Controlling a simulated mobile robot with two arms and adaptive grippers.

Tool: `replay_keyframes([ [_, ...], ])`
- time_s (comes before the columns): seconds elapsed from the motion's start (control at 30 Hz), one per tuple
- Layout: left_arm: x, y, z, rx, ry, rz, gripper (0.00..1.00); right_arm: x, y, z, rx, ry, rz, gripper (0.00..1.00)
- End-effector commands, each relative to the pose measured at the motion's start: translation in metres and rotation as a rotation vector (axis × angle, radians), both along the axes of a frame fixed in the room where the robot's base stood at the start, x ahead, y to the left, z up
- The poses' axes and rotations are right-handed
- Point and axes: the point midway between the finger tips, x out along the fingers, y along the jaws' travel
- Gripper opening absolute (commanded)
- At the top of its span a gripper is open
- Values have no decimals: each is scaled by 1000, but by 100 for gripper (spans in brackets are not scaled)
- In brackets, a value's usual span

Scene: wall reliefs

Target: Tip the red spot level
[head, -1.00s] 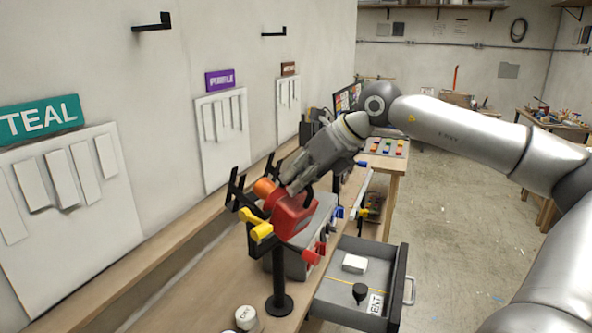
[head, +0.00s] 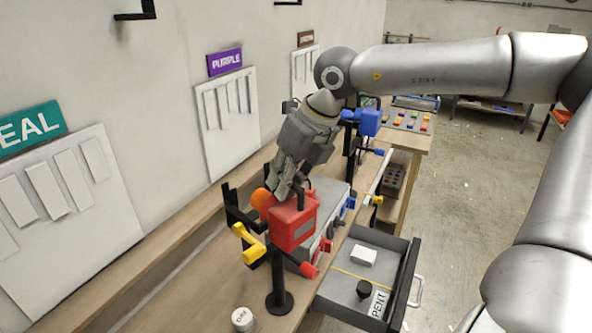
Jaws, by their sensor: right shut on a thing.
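The red spot (head: 291,226) is a boxy red lamp with an orange round part (head: 261,200) on its left side. It sits in a black yoke on a post with a round foot (head: 279,303). Its front face shows a grey patch and looks nearly upright. My right gripper (head: 286,194) reaches down from behind and is shut on the top of the red spot; its fingertips are partly hidden. A yellow handle (head: 248,241) and a small red knob (head: 308,269) are at the yoke's sides. My left gripper is out of view.
A blue spot (head: 369,122) stands behind on the bench. A grey box (head: 327,193) lies behind the red spot. An open drawer (head: 345,288) juts out at the right. A white round tin (head: 243,319) is near the front. Wall panels line the left.

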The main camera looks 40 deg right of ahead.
Motion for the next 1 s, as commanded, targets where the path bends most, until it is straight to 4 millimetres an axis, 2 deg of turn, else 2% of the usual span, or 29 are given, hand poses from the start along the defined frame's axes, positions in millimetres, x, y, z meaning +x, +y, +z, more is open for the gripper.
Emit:
replay_keyframes([
  [0.5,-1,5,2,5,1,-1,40,-1,5,-2,3,16,1,0],
  [0.53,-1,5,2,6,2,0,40,-1,6,-2,3,16,1,15],
  [0.67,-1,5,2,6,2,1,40,-1,5,-2,2,15,1,32],
  [1.0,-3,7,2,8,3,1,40,0,4,1,-1,11,0,34],
])
